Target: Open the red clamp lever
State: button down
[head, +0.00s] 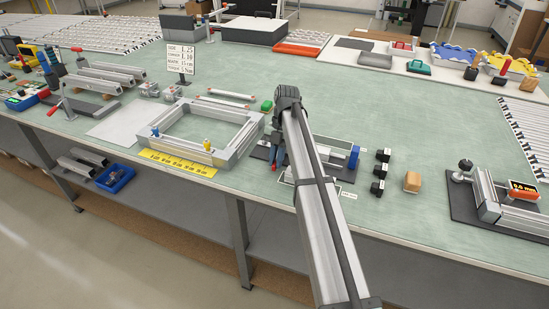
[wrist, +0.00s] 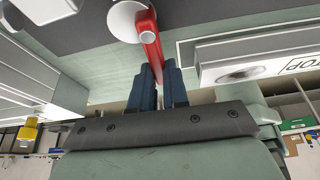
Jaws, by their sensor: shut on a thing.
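The red clamp lever (wrist: 150,42) runs down from a round white pivot (wrist: 128,20) in the wrist view. Its free end lies between the dark blue fingers of my gripper (wrist: 157,75), which is shut on it. In the head view my gripper (head: 276,158) is low over the fixture at the middle front of the bench, and a small bit of red (head: 274,167) shows beside its fingers. My arm hides much of this fixture, including the clamp's body. A metal block with lettering (wrist: 260,62) lies right of the lever in the wrist view.
A metal frame (head: 172,116) with a yellow ruler (head: 178,163) lies to the left. Black blocks (head: 378,171) and a tan block (head: 412,181) lie to the right, near the front edge. Another fixture (head: 500,205) stands far right. The bench behind my gripper is mostly clear.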

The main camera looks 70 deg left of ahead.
jog(key=shift+w+n, duration=0.1)
jog(key=shift+n, duration=0.2)
jog(key=c, duration=1.1)
grip_release()
